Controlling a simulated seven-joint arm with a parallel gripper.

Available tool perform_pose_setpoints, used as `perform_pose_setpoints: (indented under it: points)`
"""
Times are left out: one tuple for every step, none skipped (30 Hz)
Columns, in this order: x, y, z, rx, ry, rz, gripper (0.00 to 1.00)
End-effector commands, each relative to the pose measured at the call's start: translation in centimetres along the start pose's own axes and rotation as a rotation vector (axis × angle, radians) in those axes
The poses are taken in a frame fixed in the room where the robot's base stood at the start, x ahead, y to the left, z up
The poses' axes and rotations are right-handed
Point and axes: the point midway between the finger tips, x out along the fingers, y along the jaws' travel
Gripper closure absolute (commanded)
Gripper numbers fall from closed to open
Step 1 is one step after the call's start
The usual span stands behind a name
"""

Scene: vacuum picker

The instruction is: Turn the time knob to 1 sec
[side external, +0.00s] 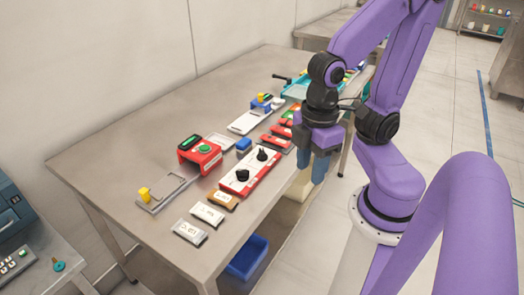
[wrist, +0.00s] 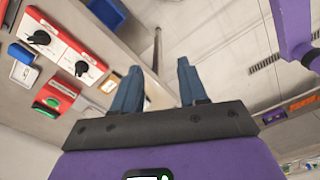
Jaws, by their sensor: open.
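A red and white panel (side external: 252,174) with two black knobs lies on the metal table. One knob (side external: 262,154) is farther back and the other knob (side external: 242,175) is nearer the front. In the wrist view the same knobs show at the upper left, one (wrist: 40,38) above the other (wrist: 82,68). Their labels are too small to read, so I cannot tell which is the time knob. My gripper (side external: 312,170) has blue fingers pointing down near the table's right edge, to the right of the panel. In the wrist view my gripper (wrist: 159,68) is open and empty, apart from both knobs.
A red box with a green button (side external: 201,156) stands left of the panel. White and orange blocks (side external: 206,214) lie in front. A blue block (side external: 244,146) and a white rail (side external: 255,117) are behind. A blue bin (side external: 248,257) is below the table's edge.

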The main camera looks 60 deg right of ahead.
Motion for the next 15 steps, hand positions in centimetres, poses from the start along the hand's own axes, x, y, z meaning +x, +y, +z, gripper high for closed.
perform_pose_setpoints:
  points:
    - [-0.1, 0.5, -0.3, 0.037, -0.001, 0.001, 0.57]
    - [-0.1, 0.9, -0.6, 0.067, -0.002, 0.002, 0.57]
    - [-0.2, 1.5, -0.9, 0.117, -0.003, 0.003, 0.57]
    - [-0.3, 2.1, -1.2, 0.159, -0.003, 0.003, 0.57]
    - [-0.4, 2.7, -1.5, 0.206, -0.003, 0.004, 0.57]
    - [-0.5, 3.6, -1.9, 0.273, -0.005, 0.006, 0.57]
    - [-0.6, 4.4, -2.1, 0.325, -0.004, 0.007, 0.57]
    - [-0.7, 5.1, -2.4, 0.378, -0.006, 0.007, 0.57]
    - [-0.8, 6.2, -2.7, 0.447, -0.006, 0.009, 0.57]
    - [-0.9, 6.9, -2.8, 0.497, -0.007, 0.010, 0.57]
    - [-1.0, 7.7, -3.0, 0.548, -0.009, 0.010, 0.57]
    - [-1.1, 8.7, -3.1, 0.617, -0.009, 0.012, 0.57]
    - [-1.1, 9.5, -3.2, 0.667, -0.010, 0.012, 0.57]
    - [-1.2, 10.3, -3.3, 0.719, -0.010, 0.013, 0.57]
    - [-1.3, 11.4, -3.3, 0.787, -0.011, 0.014, 0.57]
